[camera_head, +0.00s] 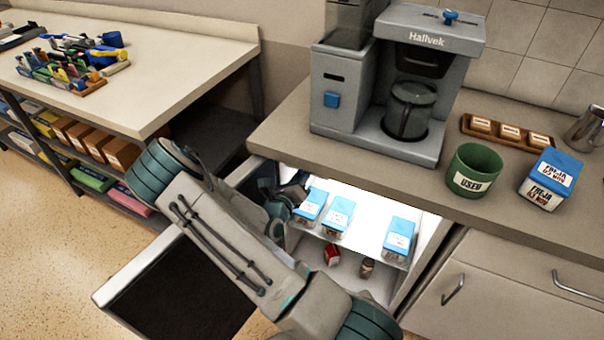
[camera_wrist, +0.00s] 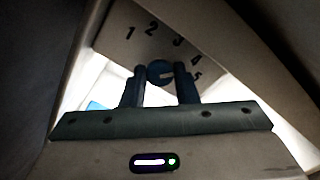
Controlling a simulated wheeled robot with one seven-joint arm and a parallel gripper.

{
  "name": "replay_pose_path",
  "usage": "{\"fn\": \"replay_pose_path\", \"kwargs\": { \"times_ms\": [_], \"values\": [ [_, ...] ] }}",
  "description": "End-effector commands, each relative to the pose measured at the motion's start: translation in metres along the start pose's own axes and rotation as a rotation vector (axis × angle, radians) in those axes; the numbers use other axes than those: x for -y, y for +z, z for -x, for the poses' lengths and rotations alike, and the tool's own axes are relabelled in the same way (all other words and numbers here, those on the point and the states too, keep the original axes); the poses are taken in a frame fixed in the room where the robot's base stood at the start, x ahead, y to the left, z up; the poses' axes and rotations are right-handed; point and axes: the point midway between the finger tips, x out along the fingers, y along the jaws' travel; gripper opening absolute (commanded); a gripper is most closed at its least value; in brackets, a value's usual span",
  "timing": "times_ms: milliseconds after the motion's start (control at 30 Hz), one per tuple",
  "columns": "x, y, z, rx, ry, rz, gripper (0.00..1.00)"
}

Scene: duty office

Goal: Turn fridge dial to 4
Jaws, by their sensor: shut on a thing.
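The fridge dial (camera_wrist: 160,72) is a small dark round knob on a grey panel (camera_wrist: 150,38) marked 1 to 5 in the wrist view. My gripper (camera_wrist: 161,78) is shut on the dial, one dark finger on each side. A short pale mark on the dial points right, toward the side with the 4 and 5. I cannot tell exactly which number it meets. In the head view my arm reaches into the lit, open fridge (camera_head: 346,262) under the counter, and the dial is hidden there.
Blue-topped cartons (camera_head: 398,238) stand on the fridge shelf, close to my gripper. The open fridge door (camera_head: 125,290) is at lower left. Above is the counter with a coffee machine (camera_head: 395,80), a green cup (camera_head: 474,170) and another carton (camera_head: 550,180).

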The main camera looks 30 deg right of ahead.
Motion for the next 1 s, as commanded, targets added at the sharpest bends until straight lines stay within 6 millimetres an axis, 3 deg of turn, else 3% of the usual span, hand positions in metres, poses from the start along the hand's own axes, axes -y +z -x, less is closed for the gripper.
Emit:
{"fn": "replay_pose_path", "kwargs": {
  "times_ms": [300,333,400,767,1000],
  "values": [
    [-0.001,0.002,0.0,0.004,0.001,-0.001,0.04],
    [-0.001,0.002,0.0,0.004,0.001,-0.001,0.32],
    [-0.001,0.002,0.0,0.004,0.001,-0.001,0.48],
    [-0.001,0.0,0.005,0.001,0.001,-0.001,0.48],
    [-0.002,0.001,0.047,0.003,0.005,-0.001,0.48]
  ]
}}
